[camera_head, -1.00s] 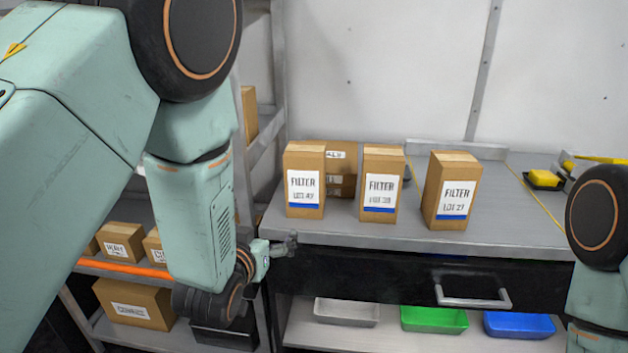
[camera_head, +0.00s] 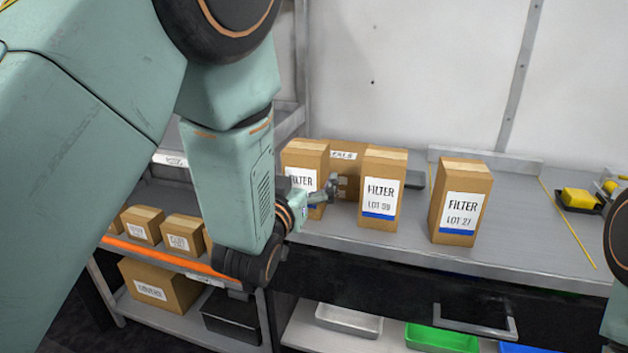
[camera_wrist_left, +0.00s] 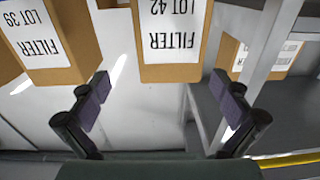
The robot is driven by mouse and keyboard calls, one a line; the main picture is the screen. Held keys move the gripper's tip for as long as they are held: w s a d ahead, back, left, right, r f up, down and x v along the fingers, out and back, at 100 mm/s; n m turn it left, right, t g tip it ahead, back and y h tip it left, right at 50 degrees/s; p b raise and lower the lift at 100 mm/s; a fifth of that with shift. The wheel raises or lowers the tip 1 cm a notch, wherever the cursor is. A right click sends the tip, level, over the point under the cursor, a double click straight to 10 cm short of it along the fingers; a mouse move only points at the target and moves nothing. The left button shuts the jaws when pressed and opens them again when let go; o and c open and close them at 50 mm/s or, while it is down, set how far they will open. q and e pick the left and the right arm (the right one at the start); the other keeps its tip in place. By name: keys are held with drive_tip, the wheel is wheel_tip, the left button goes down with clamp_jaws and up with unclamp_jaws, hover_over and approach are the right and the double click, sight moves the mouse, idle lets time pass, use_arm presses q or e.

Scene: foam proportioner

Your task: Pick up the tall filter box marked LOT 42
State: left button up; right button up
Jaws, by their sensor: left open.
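The tall brown filter box marked LOT 42 (camera_head: 305,153) stands at the left of the row on the grey worktop. My left gripper (camera_head: 328,190) is in front of it and covers the lot line of its label in the head view. In the left wrist view the LOT 42 box (camera_wrist_left: 171,42) appears upside down at top centre, ahead of the gap between my open left fingers (camera_wrist_left: 163,90). I see no contact with the fingers. My right gripper is not in view; only part of my right arm shows at the right edge.
The LOT 39 box (camera_head: 382,189) stands close on the right, also seen in the left wrist view (camera_wrist_left: 50,40). The LOT 27 box (camera_head: 461,203) is farther right. Another carton (camera_head: 346,160) stands behind. A shelf rack with cartons (camera_head: 160,285) is at left.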

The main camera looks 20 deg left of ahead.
sight(301, 162)
use_arm(q)
drive_tip(key=shift+d+r, duration=0.2)
drive_tip(key=shift+r, duration=0.05)
drive_tip(key=shift+w+a, duration=0.1)
drive_tip(key=shift+a, duration=0.05)
drive_tip(key=w, duration=0.3)
drive_tip(key=w+a+b, duration=0.1)
drive_tip(key=w, duration=0.2)
drive_tip(key=shift+a+r, duration=0.1)
drive_tip(key=shift+r, duration=0.1)
drive_tip(key=shift+w+a+f, duration=0.15)
drive_tip(key=shift+w+a, duration=0.1)
drive_tip(key=shift+w, duration=0.6)
drive_tip(key=shift+d, duration=0.3)
drive_tip(key=shift+s, duration=0.15)
drive_tip(key=shift+c, duration=0.8)
drive_tip(key=shift+a, duration=0.25)
drive_tip(key=c, duration=0.5)
drive_tip(key=shift+d, duration=0.2)
drive_tip(key=c, duration=0.4)
drive_tip(key=shift+a, duration=0.15)
drive_tip(key=c, duration=0.4)
drive_tip(key=shift+c, duration=1.2)
